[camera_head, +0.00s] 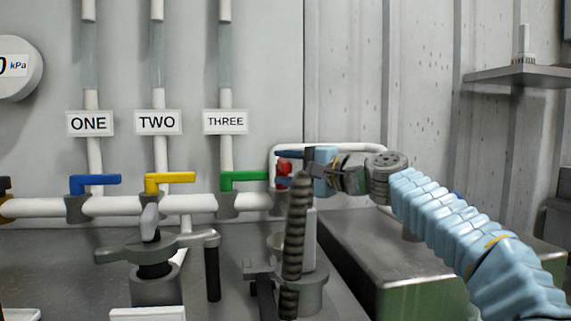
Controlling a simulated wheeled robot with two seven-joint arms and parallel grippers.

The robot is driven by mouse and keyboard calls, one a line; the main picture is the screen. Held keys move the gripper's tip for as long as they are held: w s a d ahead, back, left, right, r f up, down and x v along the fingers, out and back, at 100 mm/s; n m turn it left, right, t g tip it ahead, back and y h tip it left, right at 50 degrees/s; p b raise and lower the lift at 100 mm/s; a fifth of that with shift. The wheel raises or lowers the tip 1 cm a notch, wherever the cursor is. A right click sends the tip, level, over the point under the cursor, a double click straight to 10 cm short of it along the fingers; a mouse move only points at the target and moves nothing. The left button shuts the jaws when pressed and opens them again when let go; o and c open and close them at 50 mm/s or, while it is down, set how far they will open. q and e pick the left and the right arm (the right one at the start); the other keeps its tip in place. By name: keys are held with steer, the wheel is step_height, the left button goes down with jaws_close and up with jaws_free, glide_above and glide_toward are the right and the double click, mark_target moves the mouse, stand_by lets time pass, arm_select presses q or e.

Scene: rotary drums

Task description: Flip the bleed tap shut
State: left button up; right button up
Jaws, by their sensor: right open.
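A small red part (284,166), which looks like the bleed tap's handle, shows at the right end of the white horizontal pipe (125,206). It is mostly hidden by my right gripper and the dark upright lever, so its angle cannot be told. My right gripper (296,168) comes in from the right, with its fingers open right beside the red part. Whether they touch it cannot be told. My left gripper is not in view.
Blue (95,183), yellow (170,180) and green (246,178) valve handles lie level along the pipe. A dark ribbed lever (295,235) stands close in front of the right gripper.

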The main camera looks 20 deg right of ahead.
steer(key=shift+w+a, duration=0.15)
steer(key=shift+w, duration=0.05)
jaws_close()
stand_by(0.3)
